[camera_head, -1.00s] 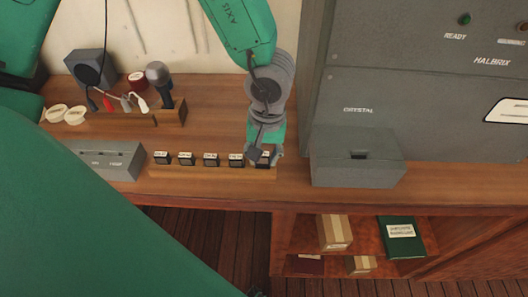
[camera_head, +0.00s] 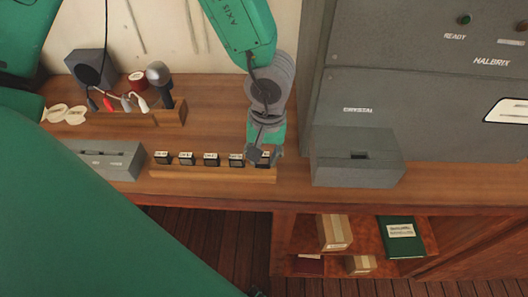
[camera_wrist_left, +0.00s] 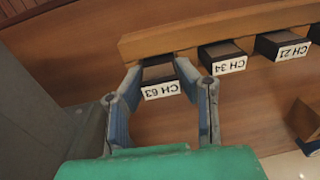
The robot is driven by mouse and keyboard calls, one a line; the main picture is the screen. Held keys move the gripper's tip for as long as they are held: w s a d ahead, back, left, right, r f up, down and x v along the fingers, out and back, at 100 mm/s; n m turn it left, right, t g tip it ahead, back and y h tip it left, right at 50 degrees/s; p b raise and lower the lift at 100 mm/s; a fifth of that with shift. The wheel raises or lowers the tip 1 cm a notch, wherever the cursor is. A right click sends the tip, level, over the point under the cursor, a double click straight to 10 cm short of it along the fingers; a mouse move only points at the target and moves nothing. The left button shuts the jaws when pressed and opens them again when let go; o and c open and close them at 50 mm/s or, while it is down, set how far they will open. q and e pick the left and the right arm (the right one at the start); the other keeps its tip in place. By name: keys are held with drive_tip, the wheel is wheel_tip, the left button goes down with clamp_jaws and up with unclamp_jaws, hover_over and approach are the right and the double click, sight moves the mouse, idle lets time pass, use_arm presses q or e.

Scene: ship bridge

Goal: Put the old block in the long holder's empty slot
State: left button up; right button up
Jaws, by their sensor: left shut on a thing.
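The long wooden holder (camera_head: 213,174) lies along the front of the desk with a row of dark, white-labelled blocks in it. My left gripper (camera_head: 266,154) is at its right end, fingers pointing down. In the left wrist view the gripper (camera_wrist_left: 160,78) is shut on the block marked CH 63 (camera_wrist_left: 158,74), one finger on each side. This block is at the holder's end slot; how deep it sits I cannot tell. Blocks CH 34 (camera_wrist_left: 223,57) and CH 21 (camera_wrist_left: 283,43) stand beside it in the holder. No empty slot shows clearly. My right gripper is not in view.
A grey box (camera_head: 358,170) stands just right of the holder, before the grey Halbrix cabinet (camera_head: 430,85). A grey unit (camera_head: 108,160) is at its left. A wooden rack (camera_head: 130,117) with a microphone and plugs stands behind. Shelves are below the desk.

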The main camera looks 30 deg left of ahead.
use_arm(q)
drive_tip(key=o, duration=1.1)
drive_tip(key=shift+o, duration=0.2)
drive_tip(key=shift+r, duration=0.25)
wheel_tip(320, 180, up, 11)
drive_tip(key=shift+w+d+r, duration=0.15)
drive_tip(key=shift+w+d, duration=0.1)
